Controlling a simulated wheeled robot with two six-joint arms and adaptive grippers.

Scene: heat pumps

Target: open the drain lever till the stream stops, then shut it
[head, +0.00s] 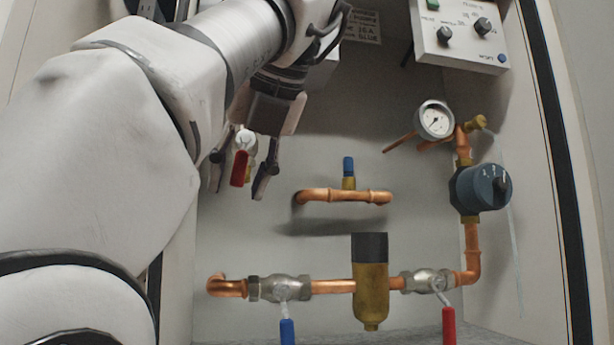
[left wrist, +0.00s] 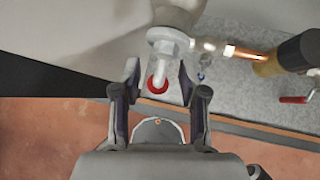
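A red lever (head: 240,168) hangs down from a small silver valve (head: 245,141) on the back panel, at the upper left in the head view. My left gripper (head: 238,186) is open, with one finger on each side of this lever. In the left wrist view the lever's red end (left wrist: 157,85) shows between the two fingers, with a gap to each; no contact is visible. The silver valve body (left wrist: 168,46) lies beyond it. A thin pale line (head: 515,240), seemingly the stream, runs down at the right from below a brass fitting (head: 478,122). My right gripper is not in view.
A lower pipe carries a blue lever (head: 287,331), a brass filter (head: 370,290) and another red lever (head: 449,326). A gauge (head: 434,119), a blue-grey round unit (head: 483,188) and a control box (head: 462,32) are at the right. A short copper pipe (head: 340,196) is right of my gripper.

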